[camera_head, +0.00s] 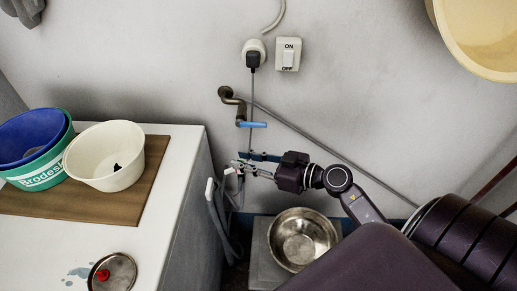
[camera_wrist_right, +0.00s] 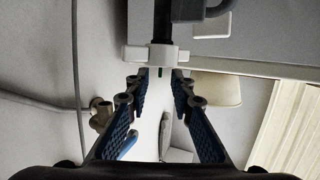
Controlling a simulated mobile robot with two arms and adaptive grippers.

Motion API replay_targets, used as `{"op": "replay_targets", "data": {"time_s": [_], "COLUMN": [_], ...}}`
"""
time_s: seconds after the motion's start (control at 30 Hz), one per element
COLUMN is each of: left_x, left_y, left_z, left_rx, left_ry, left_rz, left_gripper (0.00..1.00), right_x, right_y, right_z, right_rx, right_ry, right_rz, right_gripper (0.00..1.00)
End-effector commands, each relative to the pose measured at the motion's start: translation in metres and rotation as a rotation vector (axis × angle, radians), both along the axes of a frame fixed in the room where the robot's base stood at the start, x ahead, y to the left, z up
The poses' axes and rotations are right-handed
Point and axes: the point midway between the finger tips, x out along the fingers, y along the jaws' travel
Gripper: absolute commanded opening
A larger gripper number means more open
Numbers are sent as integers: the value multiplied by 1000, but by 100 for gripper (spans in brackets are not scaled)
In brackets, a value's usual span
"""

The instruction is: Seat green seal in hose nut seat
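My right gripper (camera_head: 241,164) reaches in from the right, beside the corner of the white cabinet. Its fingers are apart. A white hose nut (camera_head: 232,170) sits at its fingertips on a grey hose. In the right wrist view, the nut (camera_wrist_right: 158,56) with its side wings lies just beyond the fingertips (camera_wrist_right: 161,78), on a dark hose end. A tiny green sliver (camera_wrist_right: 160,71), perhaps the green seal, shows at the nut's near face, between the tips. I cannot tell how deep it sits. My left gripper is not in view.
A wall tap (camera_head: 240,110) with a blue handle (camera_head: 252,125) is close above my gripper. A metal bowl (camera_head: 321,239) stands below right. A cream bowl (camera_head: 126,182), a blue bowl (camera_head: 20,134) and a metal lid (camera_head: 122,270) with a red part are on the left.

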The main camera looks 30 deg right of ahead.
Motion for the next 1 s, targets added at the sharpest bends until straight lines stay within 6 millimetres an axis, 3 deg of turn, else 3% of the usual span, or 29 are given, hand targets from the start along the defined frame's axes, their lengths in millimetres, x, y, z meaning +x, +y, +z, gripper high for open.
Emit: {"op": "replay_targets", "data": {"time_s": [0.1, 0.6, 0.8, 1.0], "left_x": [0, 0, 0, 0], "left_y": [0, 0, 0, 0], "left_z": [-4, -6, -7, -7], "left_rx": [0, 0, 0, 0], "left_ry": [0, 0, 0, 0], "left_rz": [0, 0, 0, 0], "left_gripper": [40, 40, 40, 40], "right_x": [-2, -82, -98, -101], "right_y": [-1, -49, -59, -61], "right_z": [9, 27, 31, 33], "right_rx": [-3, -1, 0, 0], "right_ry": [-2, 3, 1, 0], "right_rz": [1, 0, -1, 0], "right_gripper": [22, 22, 22, 22]}}
